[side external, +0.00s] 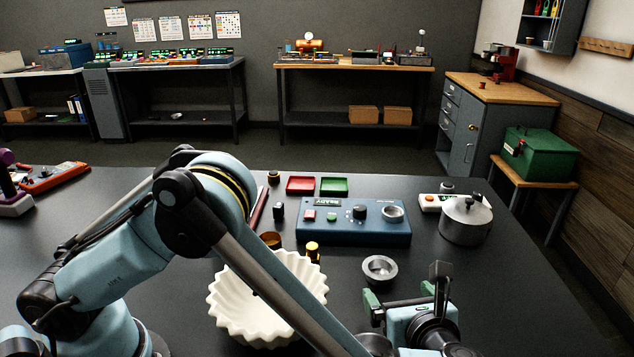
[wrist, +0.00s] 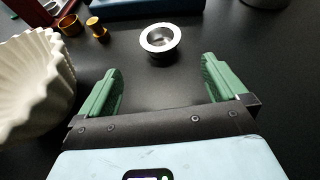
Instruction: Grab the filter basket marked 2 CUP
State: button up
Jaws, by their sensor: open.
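A small round metal basket (side external: 379,268) with a wide rim stands upright on the dark table. In the wrist view the basket (wrist: 159,41) lies just beyond my fingertips, centred between them. I can read no 2 CUP mark on it. My gripper (side external: 400,298) is low over the table, with its green fingers apart. In the wrist view my gripper (wrist: 160,78) is open and empty, and the basket is apart from both fingers. A similar metal cup or ring (side external: 392,213) sits at the right end of the blue READY device (side external: 340,234).
A white fluted bowl (side external: 228,300) stands left of my gripper. Brass pieces (wrist: 68,25) (wrist: 97,28) lie between the bowl and basket. A lidded metal pot (side external: 466,222) stands back right. Red and green trays (side external: 300,185) (side external: 333,186) lie behind the device.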

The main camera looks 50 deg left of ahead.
aim_at(377, 265)
jog(key=shift+d+f, duration=0.1)
jog(key=shift+f, duration=0.1)
jog(key=shift+w+a+f, duration=0.15)
jog(key=shift+a, duration=0.15)
jog(key=x, duration=1.1)
jog(key=shift+w+a+r, duration=0.1)
jog(key=shift+w+r, duration=0.05)
jog(key=shift+r, duration=0.1)
jog(key=c, duration=1)
jog(key=shift+r, duration=0.1)
